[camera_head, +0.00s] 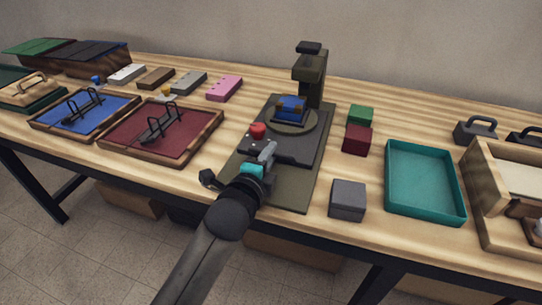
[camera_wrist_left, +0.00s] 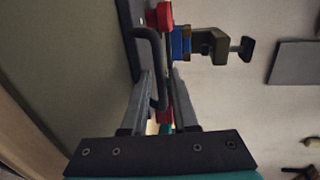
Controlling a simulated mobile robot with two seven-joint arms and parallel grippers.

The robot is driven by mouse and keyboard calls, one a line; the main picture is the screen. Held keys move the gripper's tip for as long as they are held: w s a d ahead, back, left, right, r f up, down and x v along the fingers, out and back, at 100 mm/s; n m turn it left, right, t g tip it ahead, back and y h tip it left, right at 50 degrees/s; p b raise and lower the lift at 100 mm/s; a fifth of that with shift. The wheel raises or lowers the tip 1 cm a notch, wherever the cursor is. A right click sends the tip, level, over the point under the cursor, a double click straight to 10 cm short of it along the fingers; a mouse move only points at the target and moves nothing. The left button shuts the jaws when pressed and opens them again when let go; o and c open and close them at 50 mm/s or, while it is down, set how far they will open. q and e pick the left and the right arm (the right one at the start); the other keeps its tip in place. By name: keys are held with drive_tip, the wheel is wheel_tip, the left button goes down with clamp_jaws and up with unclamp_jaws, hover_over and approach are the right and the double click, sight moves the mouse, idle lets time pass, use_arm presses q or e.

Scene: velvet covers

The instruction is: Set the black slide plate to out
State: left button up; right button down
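The black slide plate (camera_head: 290,146) lies on the dark base of the press-like device in the middle of the table. A black handle (camera_wrist_left: 157,60) shows in the left wrist view, attached to a dark plate (camera_wrist_left: 128,35). My left gripper (camera_head: 266,153) is at the front edge of the device, by the slide plate's near end. In the left wrist view my left gripper's fingers (camera_wrist_left: 162,85) are apart, with the handle's bar between them. Contact with the handle cannot be made out. The gripper partly hides the near end of the plate. My right gripper is not in view.
A red knob (camera_head: 258,130) stands beside my left gripper. A blue block (camera_head: 291,106) sits on the round stage under the device's column (camera_head: 312,75). A grey box (camera_head: 347,199), a dark red block (camera_head: 357,140) and a teal tray (camera_head: 388,180) stand to the right.

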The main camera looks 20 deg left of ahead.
use_arm(q)
drive_tip(key=shift+w+f, duration=0.1)
drive_tip(key=shift+w, duration=0.4)
clamp_jaws()
idle(1.3)
